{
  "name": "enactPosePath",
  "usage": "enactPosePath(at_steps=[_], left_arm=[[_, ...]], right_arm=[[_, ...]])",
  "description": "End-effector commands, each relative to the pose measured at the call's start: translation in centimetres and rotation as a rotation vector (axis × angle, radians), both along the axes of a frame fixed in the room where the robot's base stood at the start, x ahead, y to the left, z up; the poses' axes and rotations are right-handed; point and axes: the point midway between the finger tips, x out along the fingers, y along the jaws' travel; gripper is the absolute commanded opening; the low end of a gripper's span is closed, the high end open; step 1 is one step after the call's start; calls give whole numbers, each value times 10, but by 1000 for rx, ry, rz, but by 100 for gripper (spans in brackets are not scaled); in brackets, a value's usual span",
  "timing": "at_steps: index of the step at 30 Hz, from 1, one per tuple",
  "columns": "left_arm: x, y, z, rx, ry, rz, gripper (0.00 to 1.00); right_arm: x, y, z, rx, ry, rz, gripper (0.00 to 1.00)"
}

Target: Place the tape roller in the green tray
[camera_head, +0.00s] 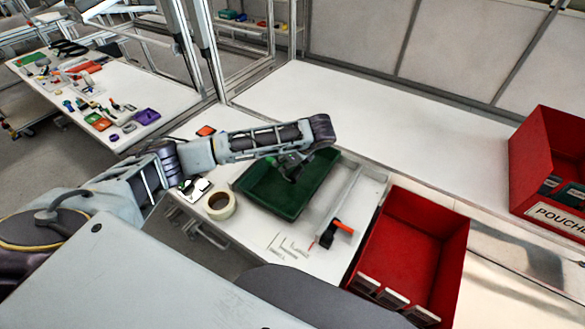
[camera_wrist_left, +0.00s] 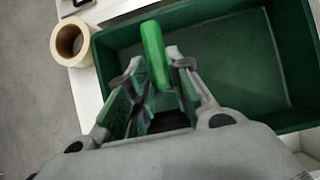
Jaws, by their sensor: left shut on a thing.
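The green tray (camera_head: 292,205) lies on the white bench, and its floor and walls show in the left wrist view (camera_wrist_left: 235,60). My left gripper (camera_head: 291,172) hangs over the tray, fingers pointing down. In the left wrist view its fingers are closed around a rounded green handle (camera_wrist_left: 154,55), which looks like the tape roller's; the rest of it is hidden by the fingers. I cannot tell whether it touches the tray floor. My right gripper is not in view.
A cream tape roll (camera_head: 219,205) stands just left of the tray. A black and orange tool (camera_head: 335,232) lies to its right. A red bin (camera_head: 412,245) stands further right, another red bin (camera_head: 552,165) at the far right. The bench behind is clear.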

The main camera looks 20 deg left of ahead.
Motion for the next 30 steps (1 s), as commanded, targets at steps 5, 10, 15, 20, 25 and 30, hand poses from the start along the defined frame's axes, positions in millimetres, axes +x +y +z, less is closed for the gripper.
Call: enactPosePath(at_steps=[5, 10, 15, 20, 25, 30], left_arm=[[0, 0, 0, -1, -1, -1, 0], [0, 0, -2, 0, 0, -1, 0], [0, 0, -16, 1, 2, -1, 0], [0, 0, -38, 1, 1, -2, 0], [0, 0, -57, 1, 1, -2, 0], [0, 0, -63, 1, -1, -3, 0]], right_arm=[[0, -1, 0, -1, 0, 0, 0], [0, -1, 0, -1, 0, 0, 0], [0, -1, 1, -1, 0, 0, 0], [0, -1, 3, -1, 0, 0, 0], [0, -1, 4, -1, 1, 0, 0], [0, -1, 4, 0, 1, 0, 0]])
